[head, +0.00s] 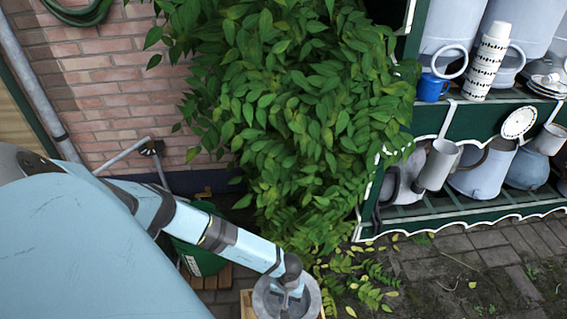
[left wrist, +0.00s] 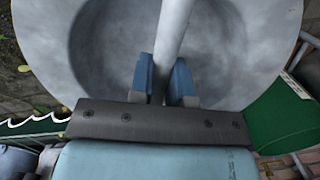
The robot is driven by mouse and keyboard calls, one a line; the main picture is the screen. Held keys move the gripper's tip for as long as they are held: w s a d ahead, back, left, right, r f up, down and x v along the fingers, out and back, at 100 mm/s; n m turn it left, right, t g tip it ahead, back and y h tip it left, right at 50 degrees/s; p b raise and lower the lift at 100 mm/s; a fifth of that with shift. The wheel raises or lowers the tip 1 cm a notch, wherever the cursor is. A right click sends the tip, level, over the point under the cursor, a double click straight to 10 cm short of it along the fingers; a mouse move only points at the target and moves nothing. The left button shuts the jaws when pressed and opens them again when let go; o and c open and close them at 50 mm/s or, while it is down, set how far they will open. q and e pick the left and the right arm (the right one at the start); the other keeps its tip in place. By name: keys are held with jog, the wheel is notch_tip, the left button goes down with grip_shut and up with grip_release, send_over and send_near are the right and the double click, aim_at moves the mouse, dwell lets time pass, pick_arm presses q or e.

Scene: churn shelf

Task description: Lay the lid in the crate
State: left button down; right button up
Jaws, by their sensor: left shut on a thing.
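The lid (left wrist: 270,45) is a round grey metal disc with a shallow dish and a bar handle (left wrist: 175,30) across it. My left gripper (left wrist: 166,80) is shut on this handle, with a blue finger on either side. In the head view the lid (head: 314,297) is at the bottom edge, under my left gripper (head: 287,291). A strip of pale wood (head: 246,305) shows beside and below the lid; it may be the crate, but the lid and the frame edge hide most of it. My right gripper is not in view.
A green barrel (head: 200,258) stands on wooden slats left of the lid. A leafy bush (head: 300,110) hangs in front of the brick wall. A green shelf (head: 460,215) with cans, jugs and cups stands at the right. The paving (head: 440,275) before it is largely clear.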

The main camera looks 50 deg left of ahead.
pick_arm(q)
jog(key=f, duration=0.2)
jog(key=f+b, duration=0.1)
jog(key=shift+s+a+f, duration=0.1)
jog(key=shift+s+a, duration=0.05)
jog(key=shift+a, duration=0.15)
pick_arm(e)
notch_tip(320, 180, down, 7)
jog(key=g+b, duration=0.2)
jog(key=b, duration=0.3)
pick_arm(q)
notch_tip(320, 180, down, 20)
jog(key=b, duration=0.5)
jog(key=shift+s, duration=0.1)
jog(key=shift+a+f+b, duration=0.1)
jog(key=shift+f+b, duration=0.15)
jog(key=shift+b, duration=0.1)
jog(key=shift+r, duration=0.15)
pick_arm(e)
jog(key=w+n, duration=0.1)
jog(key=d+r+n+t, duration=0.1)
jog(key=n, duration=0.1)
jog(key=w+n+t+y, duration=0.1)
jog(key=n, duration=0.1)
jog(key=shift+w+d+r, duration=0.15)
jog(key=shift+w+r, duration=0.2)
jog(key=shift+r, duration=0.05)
